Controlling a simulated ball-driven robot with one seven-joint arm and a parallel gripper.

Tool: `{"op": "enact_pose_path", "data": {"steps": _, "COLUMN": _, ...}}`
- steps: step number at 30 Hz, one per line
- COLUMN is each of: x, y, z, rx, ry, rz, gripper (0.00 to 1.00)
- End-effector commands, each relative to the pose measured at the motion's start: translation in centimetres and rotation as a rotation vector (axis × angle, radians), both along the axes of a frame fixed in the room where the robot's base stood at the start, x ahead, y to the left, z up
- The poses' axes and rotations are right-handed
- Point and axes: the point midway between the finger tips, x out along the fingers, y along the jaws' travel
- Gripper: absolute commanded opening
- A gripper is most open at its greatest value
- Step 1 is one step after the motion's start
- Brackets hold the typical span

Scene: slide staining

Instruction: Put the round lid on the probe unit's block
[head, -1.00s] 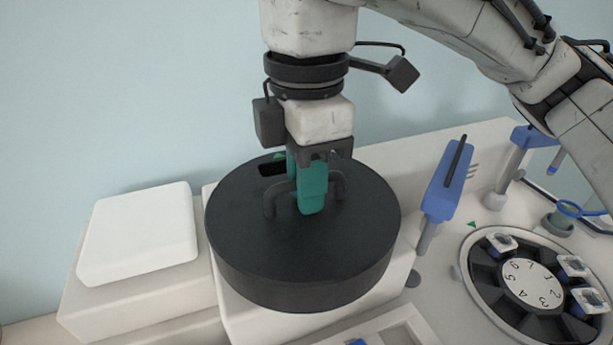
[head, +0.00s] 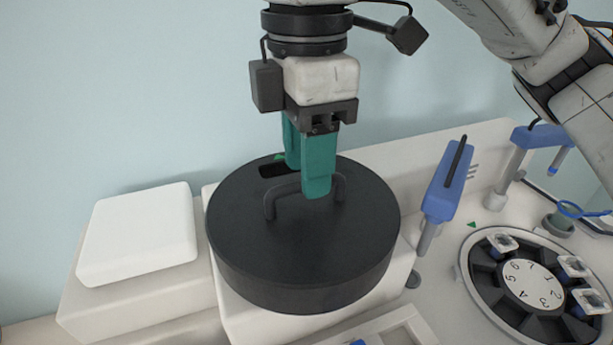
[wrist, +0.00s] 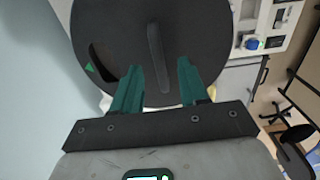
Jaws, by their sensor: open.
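The round lid (head: 300,255) is a thick black disc with an arched handle (head: 271,205) on top and a dark slot near its back edge. It sits on the white block of the probe unit (head: 240,318) and looks level. My gripper (head: 306,192) has teal fingers, is open, and stands just above the handle with a finger on either side of its line. In the wrist view the lid (wrist: 200,35) lies ahead of the fingers, and the handle (wrist: 157,60) runs between them without being gripped. The contact between lid and block is mostly hidden.
A white box with a rounded lid (head: 140,235) stands to the left. To the right are a blue holder on a post (head: 445,190) and a numbered round carousel (head: 530,285) with several slide pieces. A pale wall rises behind.

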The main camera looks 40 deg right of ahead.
Motion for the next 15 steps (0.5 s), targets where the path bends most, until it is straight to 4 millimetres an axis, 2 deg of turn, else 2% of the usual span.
{"op": "enact_pose_path", "data": {"steps": 3, "x": 0.1, "y": 0.1, "z": 2.6, "rx": 0.000, "ry": -0.004, "rz": 0.000, "gripper": 0.43}}
{"op": "enact_pose_path", "data": {"steps": 9, "x": 0.0, "y": 0.0, "z": 6.4, "rx": -0.001, "ry": -0.002, "rz": -0.001, "gripper": 0.43}}
{"op": "enact_pose_path", "data": {"steps": 15, "x": 0.0, "y": 0.0, "z": 8.4, "rx": -0.001, "ry": -0.001, "rz": 0.000, "gripper": 0.43}}
